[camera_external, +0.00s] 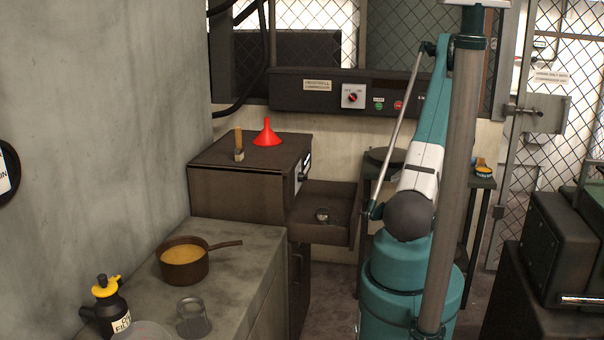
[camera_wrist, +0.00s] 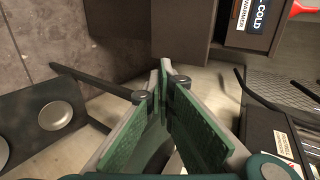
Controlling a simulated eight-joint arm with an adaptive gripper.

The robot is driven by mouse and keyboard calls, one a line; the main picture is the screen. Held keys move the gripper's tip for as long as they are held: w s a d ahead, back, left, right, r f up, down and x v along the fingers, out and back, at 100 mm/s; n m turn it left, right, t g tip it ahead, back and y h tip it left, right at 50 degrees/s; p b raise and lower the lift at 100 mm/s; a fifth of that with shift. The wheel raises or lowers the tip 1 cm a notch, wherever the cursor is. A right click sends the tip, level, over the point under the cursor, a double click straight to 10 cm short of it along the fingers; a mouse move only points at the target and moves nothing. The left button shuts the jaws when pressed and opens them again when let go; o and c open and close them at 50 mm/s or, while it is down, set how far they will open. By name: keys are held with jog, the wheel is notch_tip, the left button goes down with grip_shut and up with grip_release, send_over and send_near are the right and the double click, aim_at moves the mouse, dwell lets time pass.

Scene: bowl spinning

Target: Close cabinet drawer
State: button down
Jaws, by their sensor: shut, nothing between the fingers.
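The dark brown cabinet (camera_external: 238,188) stands against the back wall, beside the concrete counter. Its upper drawer (camera_external: 322,232) is pulled well out to the right, with a small clear or metallic round object (camera_external: 322,214) inside. In the wrist view, the labelled cabinet front (camera_wrist: 232,52) is at the top right, and a brown box-like part, probably the drawer (camera_wrist: 180,35), is at the top centre. My gripper (camera_wrist: 163,82) has green-padded fingers, shut at the tips and empty, pointing toward that brown part. Contact cannot be told. In the external view my arm hides the gripper.
A red funnel (camera_external: 267,133) and a wooden-handled brush (camera_external: 239,145) stand on the cabinet. A pan of yellow liquid (camera_external: 184,264), a jar (camera_external: 193,318) and a black bottle (camera_external: 107,308) stand on the counter (camera_external: 240,265). Dark machinery (camera_external: 565,245) is at the right. Some floor shows beside the cabinet.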

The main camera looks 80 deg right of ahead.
aim_at(314, 181)
jog(key=shift+s+f, duration=0.2)
jog(key=shift+s, duration=0.4)
jog(key=shift+w+f, duration=0.1)
jog(key=shift+w, duration=0.05)
jog(key=w+r+b+x, duration=0.1)
jog(key=r+b+x, duration=0.1)
jog(key=x, duration=1.1)
jog(key=shift+w, duration=0.2)
jog(key=shift+w, duration=0.15)
jog(key=w+b, duration=0.3)
jog(key=w, duration=2.2)
jog(key=shift+w+b, duration=0.25)
jog(key=shift+b, duration=0.15)
